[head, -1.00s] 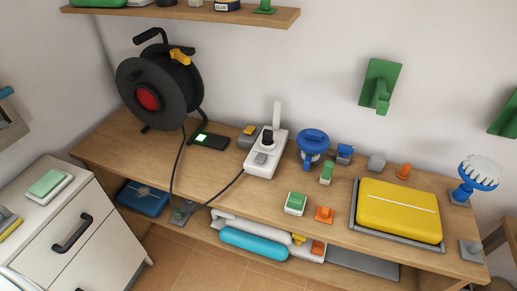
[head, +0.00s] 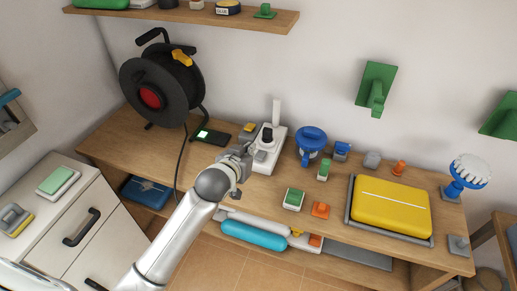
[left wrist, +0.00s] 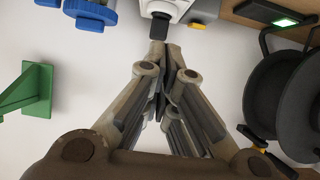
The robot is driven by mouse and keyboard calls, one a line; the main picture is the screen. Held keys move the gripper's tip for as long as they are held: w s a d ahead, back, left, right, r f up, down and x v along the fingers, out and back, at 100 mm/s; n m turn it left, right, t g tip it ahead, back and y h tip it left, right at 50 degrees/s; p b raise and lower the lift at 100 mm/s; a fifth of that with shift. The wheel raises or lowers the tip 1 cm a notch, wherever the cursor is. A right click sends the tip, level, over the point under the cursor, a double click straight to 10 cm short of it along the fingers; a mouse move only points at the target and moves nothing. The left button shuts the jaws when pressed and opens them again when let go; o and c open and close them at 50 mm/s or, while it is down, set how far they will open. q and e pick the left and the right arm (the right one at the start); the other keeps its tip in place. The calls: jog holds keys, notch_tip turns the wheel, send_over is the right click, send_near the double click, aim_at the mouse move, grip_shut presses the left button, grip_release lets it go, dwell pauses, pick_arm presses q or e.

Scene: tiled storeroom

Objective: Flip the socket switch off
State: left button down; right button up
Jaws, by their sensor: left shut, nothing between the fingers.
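The white power socket (head: 262,165) stands on the wooden bench with a black plug (head: 267,136) in it. My left arm reaches over the front edge of the bench, and my left gripper (head: 245,150) is at the socket's left side, covering part of it. The grey switch on its near end is hard to make out here. In the left wrist view my gripper (left wrist: 168,48) is shut and empty, its tips close to the black plug (left wrist: 157,24) and the white socket (left wrist: 178,8). Contact cannot be told. My right gripper is not in view.
A black cable reel (head: 160,85) stands left of the socket, beside a black box with a lit green screen (head: 203,134). A blue round-topped object (head: 311,140), small coloured blocks and a yellow case (head: 391,208) stand to the right.

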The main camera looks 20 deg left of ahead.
pick_arm(q)
jog(key=shift+w+r, duration=0.15)
jog(key=shift+r, duration=0.3)
jog(key=shift+w, duration=0.1)
jog(key=p, duration=0.1)
send_over(259, 158)
jog(key=f, duration=0.4)
jog(key=shift+w+f, duration=0.15)
jog(key=shift+w, duration=0.25)
jog(key=f, duration=0.3)
jog(key=shift+s+f+p, duration=0.15)
jog(key=shift+s+p, duration=0.15)
jog(key=shift+s+f, duration=0.15)
jog(key=shift+f, duration=0.25)
